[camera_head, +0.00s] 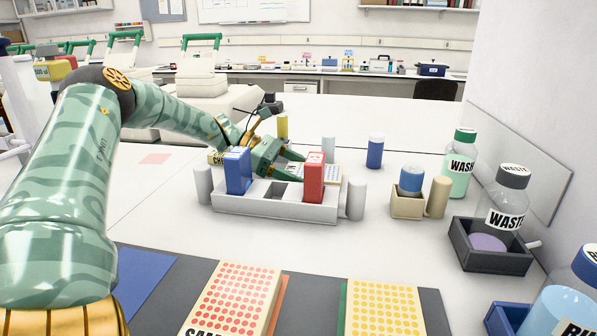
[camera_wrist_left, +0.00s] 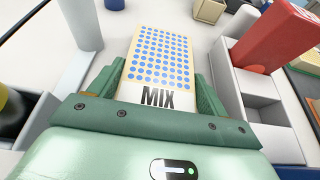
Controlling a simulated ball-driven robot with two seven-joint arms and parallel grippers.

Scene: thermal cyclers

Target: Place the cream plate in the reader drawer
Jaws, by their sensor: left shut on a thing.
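A cream plate with rows of blue dots and the word MIX (camera_wrist_left: 160,55) is between the green fingers of my left gripper (camera_wrist_left: 156,88) in the left wrist view. The gripper is shut on it. In the head view my left gripper (camera_head: 292,164) reaches behind a white rack, and part of the plate (camera_head: 330,174) shows behind the red block. The gripper and rack hide the rest of the plate there. I cannot pick out a reader drawer for certain in either view. My right gripper is not in view.
The white rack (camera_head: 240,205) holds a blue block (camera_head: 237,170) and a red block (camera_head: 313,183), with an empty slot between. Red-dotted (camera_head: 235,295) and yellow-dotted (camera_head: 383,308) plates lie in front. Bottles (camera_head: 461,160) and a dark tray (camera_head: 492,260) stand right.

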